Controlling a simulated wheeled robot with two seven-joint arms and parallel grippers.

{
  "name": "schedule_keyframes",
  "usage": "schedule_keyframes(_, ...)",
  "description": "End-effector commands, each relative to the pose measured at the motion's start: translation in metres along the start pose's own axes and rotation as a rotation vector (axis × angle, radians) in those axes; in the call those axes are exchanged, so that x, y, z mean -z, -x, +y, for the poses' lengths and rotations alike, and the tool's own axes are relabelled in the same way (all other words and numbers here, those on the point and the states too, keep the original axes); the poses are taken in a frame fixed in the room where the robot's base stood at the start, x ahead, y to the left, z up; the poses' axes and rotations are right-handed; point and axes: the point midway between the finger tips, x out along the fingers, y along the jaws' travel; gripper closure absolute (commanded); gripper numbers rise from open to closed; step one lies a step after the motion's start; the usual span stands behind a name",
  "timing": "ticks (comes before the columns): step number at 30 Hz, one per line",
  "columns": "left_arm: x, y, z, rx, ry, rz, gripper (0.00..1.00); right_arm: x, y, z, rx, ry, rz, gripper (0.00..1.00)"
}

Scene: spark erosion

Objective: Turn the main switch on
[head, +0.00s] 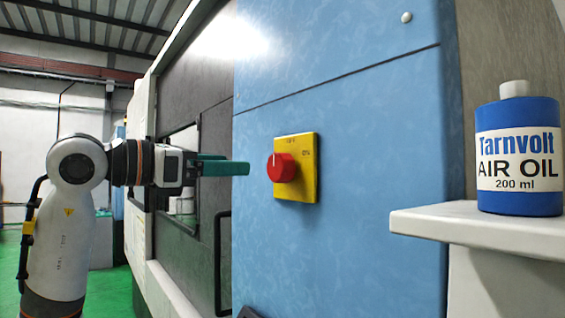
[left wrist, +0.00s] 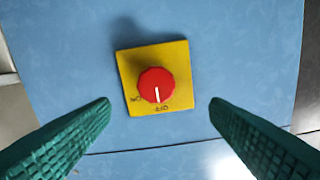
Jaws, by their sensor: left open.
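The main switch is a round red knob (head: 281,167) on a square yellow plate (head: 309,185), fixed to a blue panel. Its white mark points up in the head view, towards a small label at the plate's top edge; another label is at the top right corner. In the left wrist view the knob (left wrist: 156,85) appears the other way up, its mark pointing down. My left gripper (head: 240,168) is open and empty, just left of the knob in the head view. In the left wrist view its teal fingers stand apart either side of the plate. My right gripper is not in view.
The blue panel (head: 370,120) is flat around the plate. A pale shelf (head: 490,228) juts out at the right and carries a blue oil bottle (head: 519,160). A dark handle (head: 222,260) stands on the machine at the left, below my left gripper.

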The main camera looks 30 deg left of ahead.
Motion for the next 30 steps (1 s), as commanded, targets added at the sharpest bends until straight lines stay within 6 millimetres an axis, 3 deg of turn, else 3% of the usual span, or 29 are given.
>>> schedule_keyframes(5,0.003,-0.04,0.001,-0.007,0.001,-0.003,0.3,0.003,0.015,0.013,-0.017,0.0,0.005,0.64)
schedule_keyframes(13,0.002,-0.082,0.001,-0.004,0.001,-0.001,0.3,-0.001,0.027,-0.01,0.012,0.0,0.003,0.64)
schedule_keyframes(26,0.0,-0.093,0.001,-0.002,-0.001,0.0,0.3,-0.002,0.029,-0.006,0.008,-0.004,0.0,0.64)
schedule_keyframes(30,0.0,-0.093,0.001,-0.002,-0.001,0.0,0.49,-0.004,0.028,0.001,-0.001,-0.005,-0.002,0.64)
